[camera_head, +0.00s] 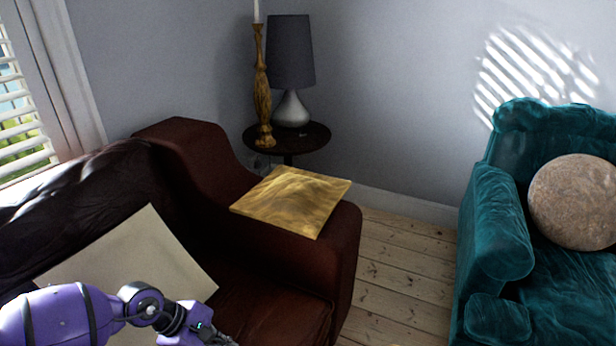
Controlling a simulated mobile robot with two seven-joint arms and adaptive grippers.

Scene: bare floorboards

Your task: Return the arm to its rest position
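My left arm, purple with dark joints, comes in from the bottom left in the head view. Its wrist is above the seat of a dark red-brown sofa (285,312). My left gripper (222,338) shows only as a small dark part at the bottom edge, mostly cut off by the frame. Whether it is open or shut, or holds anything, does not show. My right arm and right gripper are not in view.
A pale cushion (140,245) leans on the sofa behind my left arm. A yellow cushion (290,198) lies on the sofa arm. Behind stands a round side table (312,138) with a lamp (291,60) and candlestick (262,85). A teal armchair (495,225) holds a round cushion (575,200). Floorboards (400,270) between are clear.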

